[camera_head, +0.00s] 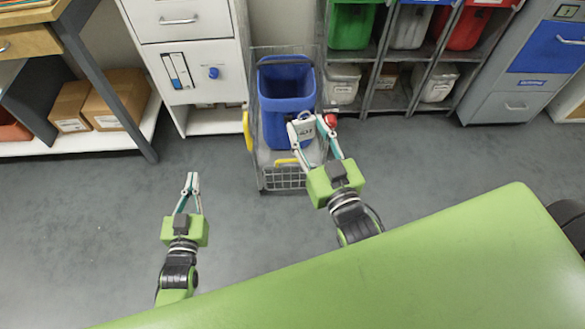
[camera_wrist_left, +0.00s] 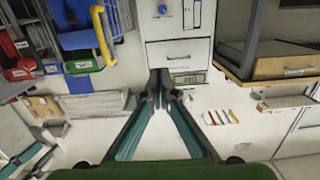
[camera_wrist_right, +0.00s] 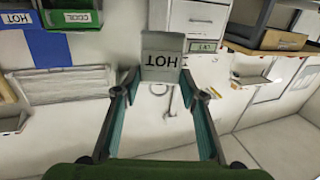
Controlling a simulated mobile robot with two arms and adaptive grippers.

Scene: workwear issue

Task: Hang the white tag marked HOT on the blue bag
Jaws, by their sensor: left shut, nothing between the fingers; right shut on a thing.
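The white tag (camera_head: 302,131) is between the fingers of my right gripper (camera_head: 310,122), which is shut on it. In the right wrist view the tag (camera_wrist_right: 162,62) shows the word HOT upside down. The blue bag (camera_head: 286,82) stands open-topped in a wire cart. In the head view the tag overlaps the bag's lower right part; I cannot tell whether they touch. My left gripper (camera_head: 192,182) is shut and empty, above the floor to the left of the cart.
The wire cart (camera_head: 283,181) has yellow handles. Behind it stand a white drawer cabinet (camera_head: 205,60) and a shelf with green (camera_head: 350,26), grey and red (camera_head: 468,28) bins. A shelf with cardboard boxes (camera_head: 120,98) is at left. The grey floor (camera_head: 90,210) is clear at lower left.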

